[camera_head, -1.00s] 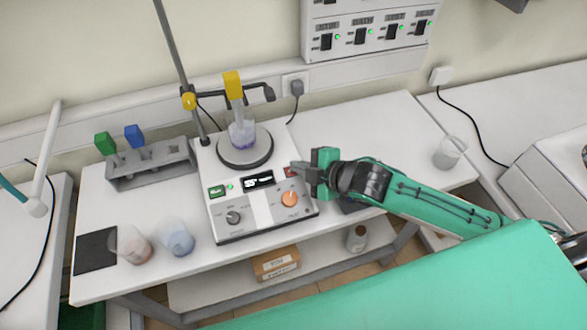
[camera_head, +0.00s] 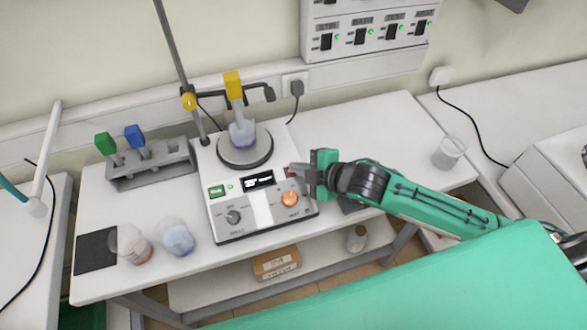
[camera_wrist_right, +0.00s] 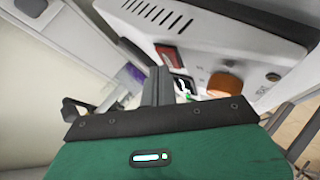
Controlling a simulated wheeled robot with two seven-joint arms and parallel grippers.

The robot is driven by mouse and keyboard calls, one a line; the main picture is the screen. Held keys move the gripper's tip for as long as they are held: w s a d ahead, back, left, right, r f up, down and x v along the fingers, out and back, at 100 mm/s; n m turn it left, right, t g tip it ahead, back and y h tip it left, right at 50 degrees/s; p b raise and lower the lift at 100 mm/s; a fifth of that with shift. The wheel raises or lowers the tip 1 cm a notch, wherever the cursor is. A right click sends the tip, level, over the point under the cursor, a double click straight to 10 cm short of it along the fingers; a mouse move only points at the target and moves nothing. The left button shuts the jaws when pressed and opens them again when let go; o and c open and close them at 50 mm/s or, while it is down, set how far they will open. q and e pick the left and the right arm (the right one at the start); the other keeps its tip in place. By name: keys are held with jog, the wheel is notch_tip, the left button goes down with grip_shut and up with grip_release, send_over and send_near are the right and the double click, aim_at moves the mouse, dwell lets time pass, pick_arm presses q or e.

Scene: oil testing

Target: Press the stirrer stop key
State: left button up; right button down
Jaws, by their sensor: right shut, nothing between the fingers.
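The stirrer hotplate (camera_head: 237,222) stands on the white table, with a green key (camera_head: 217,191), a lit display (camera_head: 258,180) and a red key (camera_head: 289,171) on its sloping front panel. The red key also shows in the right wrist view (camera_wrist_right: 168,54), partly covered by the fingers. My right gripper (camera_head: 300,176) is shut and empty, with its fingertips at the red key. I cannot tell whether the fingertips touch the key or press it. In the right wrist view the shut fingers (camera_wrist_right: 156,86) reach toward the panel beside the key. My left gripper is not in view.
A flask (camera_head: 242,135) is clamped over the hotplate's round top. An orange knob (camera_head: 290,199) sits just below the fingers. A grey rack (camera_head: 150,165) and two beakers (camera_head: 178,238) are left of the hotplate. Another beaker (camera_head: 449,152) stands at right.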

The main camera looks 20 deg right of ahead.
jog(key=shift+w+f, duration=0.1)
jog(key=shift+f, duration=0.25)
dwell(0.3)
jog(key=shift+r, duration=0.1)
jog(key=shift+s+r+p, duration=0.3)
jog(key=shift+r+p, duration=0.4)
jog(key=shift+p, duration=0.2)
jog(key=shift+s+r+p, duration=0.1)
jog(key=shift+r+p, duration=0.4)
jog(key=r+p, duration=0.1)
jog(key=s+r+p, duration=0.1)
jog(key=r+p, duration=0.1)
jog(key=shift+s+r+p, duration=0.25)
jog(key=shift+r+p, duration=0.1)
jog(key=shift+p, duration=0.05)
dwell(0.3)
